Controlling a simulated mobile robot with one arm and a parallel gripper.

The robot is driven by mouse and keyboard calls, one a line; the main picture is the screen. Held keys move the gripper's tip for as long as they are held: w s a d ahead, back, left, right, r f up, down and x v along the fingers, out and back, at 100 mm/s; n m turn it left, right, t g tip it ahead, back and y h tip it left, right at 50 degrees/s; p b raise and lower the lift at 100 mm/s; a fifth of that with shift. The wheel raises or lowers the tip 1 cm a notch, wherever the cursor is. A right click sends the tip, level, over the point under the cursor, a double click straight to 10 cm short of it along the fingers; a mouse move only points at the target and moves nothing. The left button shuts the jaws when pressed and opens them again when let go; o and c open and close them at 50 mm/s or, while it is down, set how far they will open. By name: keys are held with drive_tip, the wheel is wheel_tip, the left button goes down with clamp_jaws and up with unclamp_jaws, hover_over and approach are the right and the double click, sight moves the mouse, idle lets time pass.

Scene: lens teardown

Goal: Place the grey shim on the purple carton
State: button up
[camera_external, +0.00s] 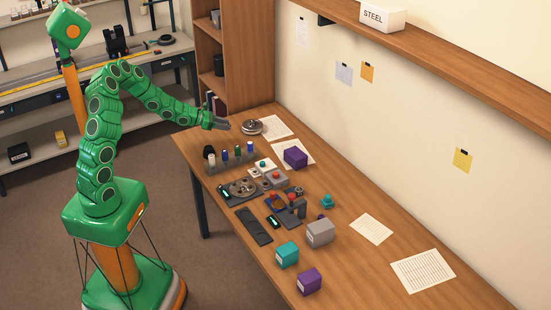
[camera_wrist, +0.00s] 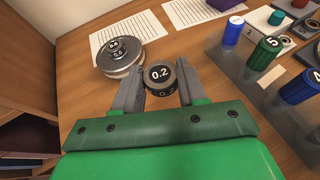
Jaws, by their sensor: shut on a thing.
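My gripper (camera_external: 221,124) is over the far end of the wooden table, and in the wrist view (camera_wrist: 160,82) its fingers are closed on a small dark grey disc, the grey shim (camera_wrist: 161,74), marked 0.2. The shim is too small to make out in the external view. Two purple boxes stand on the table: a plain, darker one (camera_external: 295,157) near the paper sheets at the back, and a purple carton with a pale label (camera_external: 309,281) at the near end. The tops of both look clear.
Teal (camera_external: 287,255) and grey boxes (camera_external: 320,233) stand near the labelled carton. Small devices crowd the table's middle.

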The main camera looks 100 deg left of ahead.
drive_tip(key=shift+w+r, duration=0.15)
drive_tip(key=shift+r, duration=0.3)
drive_tip(key=w+d+r+m+h, duration=0.45)
drive_tip(key=w+d, duration=0.25)
drive_tip(key=w, duration=0.5)
drive_tip(key=w+d+r+m+h, duration=0.4)
drive_tip(key=w+d, duration=0.3)
drive_tip(key=w, duration=0.5)
drive_tip(key=n, duration=0.1)
hover_over(293, 152)
drive_tip(key=f, duration=0.5)
drive_tip(key=s+f, duration=0.1)
drive_tip(key=f, duration=0.2)
drive_tip(key=shift+d+f, duration=0.15)
drive_tip(key=shift+f, duration=0.1)
drive_tip(key=shift+w+a+f, duration=0.2)
drive_tip(key=shift+w+f, duration=0.1)
drive_tip(key=shift+f, duration=0.15)
drive_tip(key=shift+w+f+t, duration=0.1)
drive_tip(key=shift+f+t, duration=0.2)
drive_tip(key=shift+f, duration=1.2)
drive_tip(key=shift+f, duration=0.1)
drive_tip(key=o, duration=1)
